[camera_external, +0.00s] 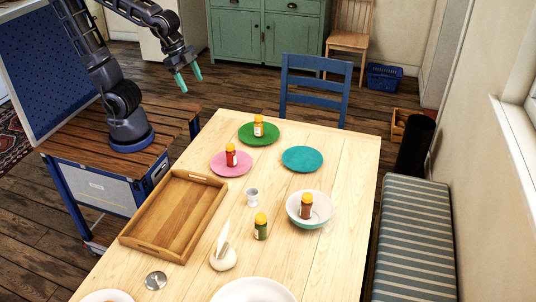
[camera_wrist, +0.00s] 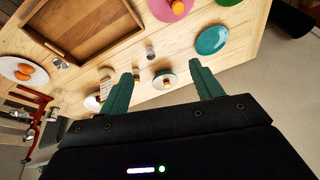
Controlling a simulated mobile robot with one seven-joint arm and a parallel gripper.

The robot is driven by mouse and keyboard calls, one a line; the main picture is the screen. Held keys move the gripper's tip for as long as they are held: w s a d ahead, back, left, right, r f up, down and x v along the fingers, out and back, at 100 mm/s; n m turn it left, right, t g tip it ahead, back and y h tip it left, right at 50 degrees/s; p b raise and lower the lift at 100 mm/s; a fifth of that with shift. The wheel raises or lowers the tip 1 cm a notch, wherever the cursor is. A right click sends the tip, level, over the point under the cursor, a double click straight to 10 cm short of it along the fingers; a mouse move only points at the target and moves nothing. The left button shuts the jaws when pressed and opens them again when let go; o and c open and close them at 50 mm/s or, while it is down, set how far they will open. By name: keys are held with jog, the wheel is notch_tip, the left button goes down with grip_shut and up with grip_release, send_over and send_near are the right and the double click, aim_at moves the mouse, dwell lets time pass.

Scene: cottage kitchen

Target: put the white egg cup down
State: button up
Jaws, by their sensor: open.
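The white egg cup (camera_external: 252,196) stands upright on the wooden table (camera_external: 318,150), right of the wooden tray. A small pale shape that looks like the egg cup (camera_wrist: 150,51) also shows in the wrist view, above and between my fingers. My gripper (camera_external: 188,79) is raised beyond the table's far left edge, well away from the egg cup. Its two green fingers are apart and nothing is between them; they also show in the wrist view (camera_wrist: 162,70).
Near the egg cup are the wooden tray (camera_external: 207,222), a green-labelled bottle (camera_external: 261,228) and a white bowl (camera_external: 293,211) holding another bottle. Pink (camera_external: 218,168), green (camera_external: 266,138) and teal (camera_external: 302,160) plates lie farther back. A blue chair (camera_external: 315,83) stands at the far edge.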

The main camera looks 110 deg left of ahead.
jog(key=s+a+r+n, duration=0.2)
jog(key=s+r, duration=0.1)
jog(key=s, duration=0.8)
jog(key=shift+s+n+t, duration=0.25)
jog(key=shift+n+t, duration=0.05)
dwell(0.7)
